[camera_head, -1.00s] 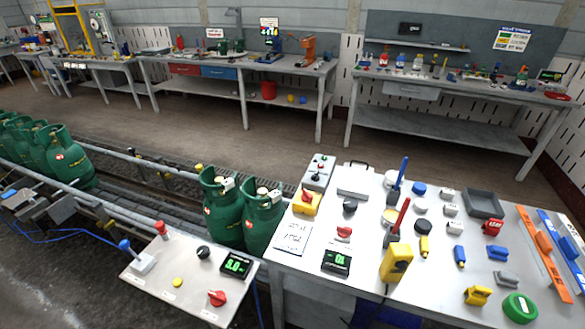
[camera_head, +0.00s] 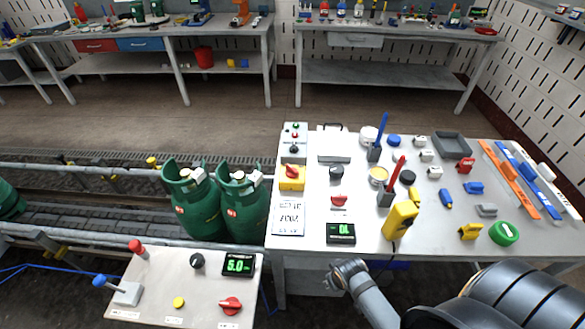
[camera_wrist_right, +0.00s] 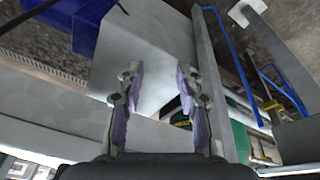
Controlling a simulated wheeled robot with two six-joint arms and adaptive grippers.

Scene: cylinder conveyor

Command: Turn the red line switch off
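Several red switches show, and I cannot tell which one is the line switch. A red rotary knob on a yellow box (camera_head: 291,178) sits at the left edge of the white table. A red knob (camera_head: 339,200) stands on the table above a green-lit display (camera_head: 341,232). Another red rotary knob (camera_head: 230,305) is on the lower control panel (camera_head: 150,290). My right gripper (camera_head: 345,272) is in front of the table's near edge, apart from all three. In the right wrist view (camera_wrist_right: 157,100) its fingers are spread with nothing between them. My left gripper is not in view.
Green gas cylinders (camera_head: 240,205) stand on the conveyor left of the table. A red-handled lever (camera_head: 391,180), a blue-handled lever (camera_head: 378,138) and a yellow device (camera_head: 400,220) rise from the table. The lower panel also carries a blue-topped lever (camera_head: 127,292) and a red-topped one (camera_head: 138,248).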

